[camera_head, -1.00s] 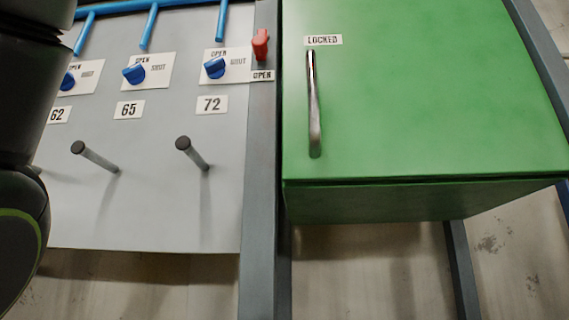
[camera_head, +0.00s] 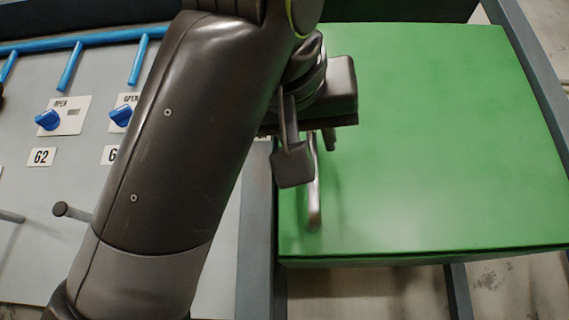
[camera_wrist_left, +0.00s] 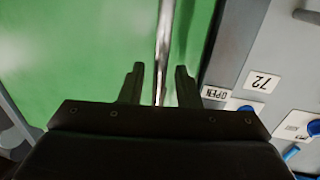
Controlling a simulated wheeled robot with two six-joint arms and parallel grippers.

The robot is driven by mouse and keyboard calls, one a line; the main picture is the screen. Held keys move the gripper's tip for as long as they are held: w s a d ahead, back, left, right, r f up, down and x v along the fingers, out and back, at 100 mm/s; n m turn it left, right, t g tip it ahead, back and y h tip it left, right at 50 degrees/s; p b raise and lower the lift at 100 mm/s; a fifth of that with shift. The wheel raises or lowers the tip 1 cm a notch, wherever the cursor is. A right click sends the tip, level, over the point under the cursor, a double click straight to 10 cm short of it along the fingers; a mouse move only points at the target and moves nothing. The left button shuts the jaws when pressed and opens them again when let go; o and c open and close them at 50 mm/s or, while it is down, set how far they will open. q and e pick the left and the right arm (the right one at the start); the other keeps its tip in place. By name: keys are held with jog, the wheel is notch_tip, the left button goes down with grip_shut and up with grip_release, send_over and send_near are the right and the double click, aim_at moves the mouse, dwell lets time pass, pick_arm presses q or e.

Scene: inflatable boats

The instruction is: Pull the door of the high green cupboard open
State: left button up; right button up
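The green cupboard door (camera_head: 440,140) fills the right half of the head view and looks shut. Its upright metal bar handle (camera_head: 314,205) is near the door's left edge; its upper part is hidden by my left gripper. My left gripper (camera_head: 311,155) is in front of the handle, fingers apart. In the left wrist view the handle (camera_wrist_left: 165,35) runs between the two open fingers (camera_wrist_left: 160,85), and I see no finger pressed on it. My right gripper is not in view.
Left of the cupboard is a grey panel with blue knobs (camera_head: 48,119), blue pipes (camera_head: 70,66) and protruding pegs (camera_head: 72,211). A grey post (camera_head: 258,220) separates it from the cupboard.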

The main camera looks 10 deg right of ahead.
pick_arm(q)
jog(key=shift+x, duration=0.8)
jog(key=shift+c, duration=0.3)
grip_shut()
